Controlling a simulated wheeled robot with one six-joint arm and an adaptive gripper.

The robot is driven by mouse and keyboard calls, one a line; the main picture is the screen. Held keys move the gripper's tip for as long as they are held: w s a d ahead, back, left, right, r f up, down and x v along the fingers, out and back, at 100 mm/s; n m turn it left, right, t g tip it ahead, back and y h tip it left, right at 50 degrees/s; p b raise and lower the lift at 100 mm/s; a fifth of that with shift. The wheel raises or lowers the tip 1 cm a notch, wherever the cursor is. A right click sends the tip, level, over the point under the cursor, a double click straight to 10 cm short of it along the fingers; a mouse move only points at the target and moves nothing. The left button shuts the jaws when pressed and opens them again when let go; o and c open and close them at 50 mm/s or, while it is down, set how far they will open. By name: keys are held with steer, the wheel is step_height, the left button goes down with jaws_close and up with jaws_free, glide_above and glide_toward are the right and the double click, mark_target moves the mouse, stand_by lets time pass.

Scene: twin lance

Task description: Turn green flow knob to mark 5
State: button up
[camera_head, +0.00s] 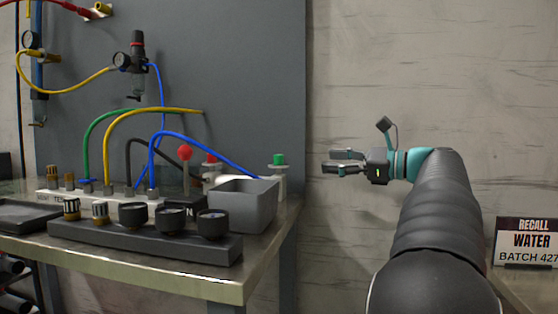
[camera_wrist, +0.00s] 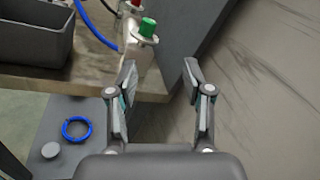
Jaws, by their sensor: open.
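The green flow knob (camera_head: 279,160) is a small green cap on a pale metal fitting at the right end of the bench. It also shows in the wrist view (camera_wrist: 148,28), near the top, beyond my fingers. My gripper (camera_head: 342,162) is open and empty, to the right of the knob and apart from it in the head view. In the wrist view its two fingers (camera_wrist: 160,80) point toward the bench edge, with a clear gap between them. Any mark scale around the knob is too small to read.
A grey bin (camera_head: 243,203) stands just left of the knob. A red knob (camera_head: 211,158) and a red-ball lever (camera_head: 184,153) are behind it. A blue hose (camera_head: 215,150) arches nearby. A black block with gauges (camera_head: 145,240) lies along the front. The bench's right edge (camera_head: 285,225) is clear.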

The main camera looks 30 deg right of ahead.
mark_target(278, 165)
steer(key=w+a+m, duration=0.1)
steer(key=w+a, duration=0.1)
steer(key=w, duration=0.1)
steer(key=w+a+m+b, duration=0.1)
steer(key=w+a, duration=0.2)
steer(key=w, duration=0.1)
steer(key=w+a+m+b, duration=0.1)
steer(key=w+a+m, duration=0.1)
steer(key=w+a, duration=0.1)
steer(key=shift+w+a+y, duration=0.15)
steer(key=shift+w+y, duration=0.25)
steer(key=shift+w, duration=0.2)
jaws_close()
